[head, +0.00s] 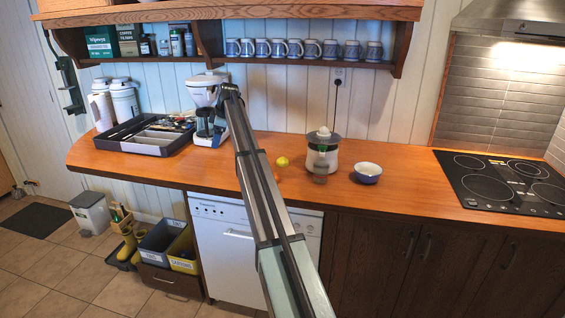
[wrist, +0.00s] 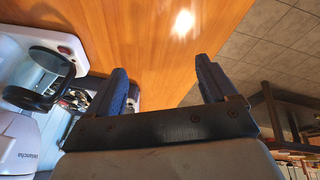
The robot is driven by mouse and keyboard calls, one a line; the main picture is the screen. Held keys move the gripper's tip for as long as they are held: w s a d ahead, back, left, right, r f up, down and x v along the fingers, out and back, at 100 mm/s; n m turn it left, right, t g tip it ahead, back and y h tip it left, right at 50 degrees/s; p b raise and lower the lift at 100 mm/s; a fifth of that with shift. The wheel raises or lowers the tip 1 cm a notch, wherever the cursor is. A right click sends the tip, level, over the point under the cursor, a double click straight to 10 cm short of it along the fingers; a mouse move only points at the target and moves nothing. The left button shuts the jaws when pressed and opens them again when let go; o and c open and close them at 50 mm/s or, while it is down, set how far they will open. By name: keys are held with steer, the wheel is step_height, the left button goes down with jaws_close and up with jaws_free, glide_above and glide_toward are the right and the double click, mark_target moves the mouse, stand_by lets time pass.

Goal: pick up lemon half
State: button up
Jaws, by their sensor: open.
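A small yellow fruit piece, which looks like the lemon half (head: 283,162), lies on the wooden counter just right of my arm in the head view. It is too small to tell its cut face. It does not show in the wrist view. My gripper (wrist: 163,80) is open, with its two dark blue fingers wide apart and nothing between them. My arm reaches up to beside the coffee maker, left of and behind the lemon half. In the head view I cannot make out the fingers clearly.
A juicer (head: 322,160) with a glass (head: 320,174) in front and a bowl (head: 367,173) stand right of the lemon half. A small orange-red item (head: 277,178) lies near my arm. The coffee maker (head: 203,92) and utensil tray (head: 142,148) are left. The counter (head: 405,170) right of the bowl is clear.

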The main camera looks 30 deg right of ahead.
steer(key=s+d+n+g+h, duration=0.2)
steer(key=s+d+n, duration=0.15)
steer(key=d, duration=1.25)
steer(key=n+g, duration=0.2)
steer(key=n, duration=0.2)
glide_above(283, 161)
steer(key=w+d, duration=0.2)
steer(key=shift+m, duration=0.25)
step_height(283, 161, down, 13)
steer(key=shift+a+f, duration=0.15)
steer(key=shift+f, duration=0.05)
steer(key=c, duration=1.1)
